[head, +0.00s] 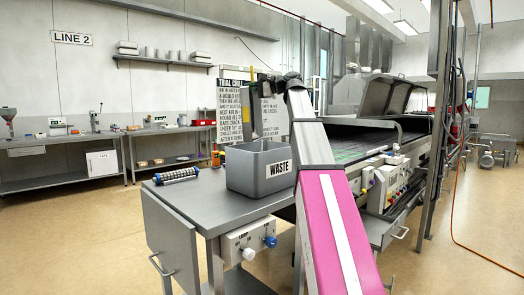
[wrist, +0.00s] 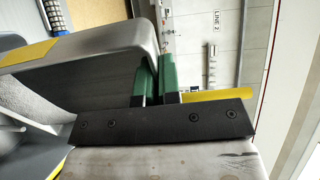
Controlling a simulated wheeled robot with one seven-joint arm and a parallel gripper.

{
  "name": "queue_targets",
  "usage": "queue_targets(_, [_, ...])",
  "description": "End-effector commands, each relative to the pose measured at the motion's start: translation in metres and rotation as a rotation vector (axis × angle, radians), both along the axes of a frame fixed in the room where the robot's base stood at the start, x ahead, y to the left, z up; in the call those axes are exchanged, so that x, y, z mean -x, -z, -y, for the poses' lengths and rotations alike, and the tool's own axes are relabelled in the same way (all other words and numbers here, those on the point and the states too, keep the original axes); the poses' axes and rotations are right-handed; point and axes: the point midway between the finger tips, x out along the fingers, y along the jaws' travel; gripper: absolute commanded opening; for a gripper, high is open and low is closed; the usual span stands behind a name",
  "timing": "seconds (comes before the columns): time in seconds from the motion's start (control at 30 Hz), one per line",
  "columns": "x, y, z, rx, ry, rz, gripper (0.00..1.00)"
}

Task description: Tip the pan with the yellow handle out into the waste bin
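The grey waste bin (head: 246,172), marked WASTE, stands upright on the near end of the steel bench. In the wrist view, the green fingers of my gripper (wrist: 157,82) are close together. A yellow bar, seemingly the pan's handle (wrist: 217,95), shows at the fingers and runs out to the right past the dark plate. A grey rounded body (wrist: 90,62) beside the fingers appears to be the pan.
A roller with blue ends (head: 177,175) lies on the bench left of the bin. The machine with its raised hood (head: 390,97) stands behind and right. A control box with knobs (head: 248,242) is on the bench front. Open floor (head: 80,225) lies left.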

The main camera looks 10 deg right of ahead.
Motion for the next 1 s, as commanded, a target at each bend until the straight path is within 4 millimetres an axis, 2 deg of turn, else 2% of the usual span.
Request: queue_targets(1.0, [0.011,-0.001,0.022,-0.101,0.001,0.050,0.00])
